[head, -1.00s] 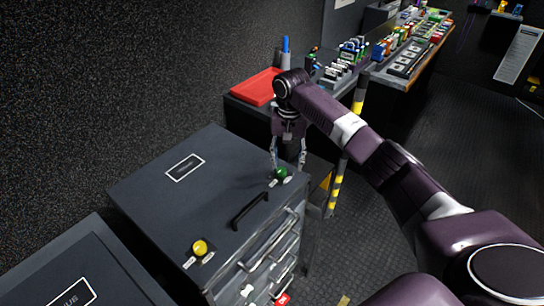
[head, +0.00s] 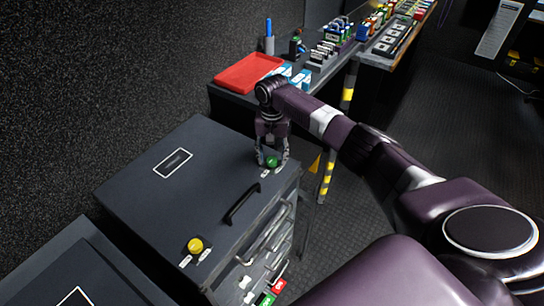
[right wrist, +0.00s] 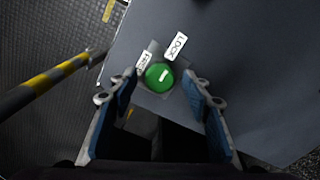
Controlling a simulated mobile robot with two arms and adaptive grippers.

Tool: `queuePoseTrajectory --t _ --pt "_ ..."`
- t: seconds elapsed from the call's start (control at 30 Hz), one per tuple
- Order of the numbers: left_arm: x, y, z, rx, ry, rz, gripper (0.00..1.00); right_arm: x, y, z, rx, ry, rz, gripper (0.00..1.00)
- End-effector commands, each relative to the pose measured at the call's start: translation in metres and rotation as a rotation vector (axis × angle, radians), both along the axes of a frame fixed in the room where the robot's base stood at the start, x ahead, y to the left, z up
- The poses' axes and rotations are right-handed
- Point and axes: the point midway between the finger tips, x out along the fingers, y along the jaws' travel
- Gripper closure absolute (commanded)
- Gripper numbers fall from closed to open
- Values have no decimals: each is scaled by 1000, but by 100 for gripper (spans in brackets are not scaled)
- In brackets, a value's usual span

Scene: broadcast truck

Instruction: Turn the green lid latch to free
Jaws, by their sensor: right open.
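The green lid latch (head: 271,161) is a round knob at the far right corner of the grey case lid (head: 150,195). In the right wrist view the green latch (right wrist: 159,77) has a white mark on it. A LOCK label (right wrist: 176,46) and a second, smaller label (right wrist: 144,60) sit beside it, and the mark points between them. My right gripper (head: 271,158) is over the latch from above, its fingers open on either side of it. In the right wrist view the fingers (right wrist: 160,101) stand apart with gaps to the knob. My left gripper is not in view.
A yellow knob (head: 195,245) and a black handle (head: 242,203) are on the same lid. Drawers with handles are on the case front. A red tray (head: 248,73) lies on the bench behind. A yellow-black striped post (head: 327,178) stands right of the case.

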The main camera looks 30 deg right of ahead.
Motion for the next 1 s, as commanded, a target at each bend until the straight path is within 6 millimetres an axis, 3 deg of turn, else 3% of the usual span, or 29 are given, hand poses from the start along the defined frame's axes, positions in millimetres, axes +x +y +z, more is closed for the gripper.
queuePoseTrajectory --t 0.17,0.53,1.0 --pt "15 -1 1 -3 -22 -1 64 0 0 0 0 0 0 58" --pt "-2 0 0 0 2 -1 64 0 0 0 0 0 0 97" --pt "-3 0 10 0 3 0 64 0 0 2 1 1 124 97"
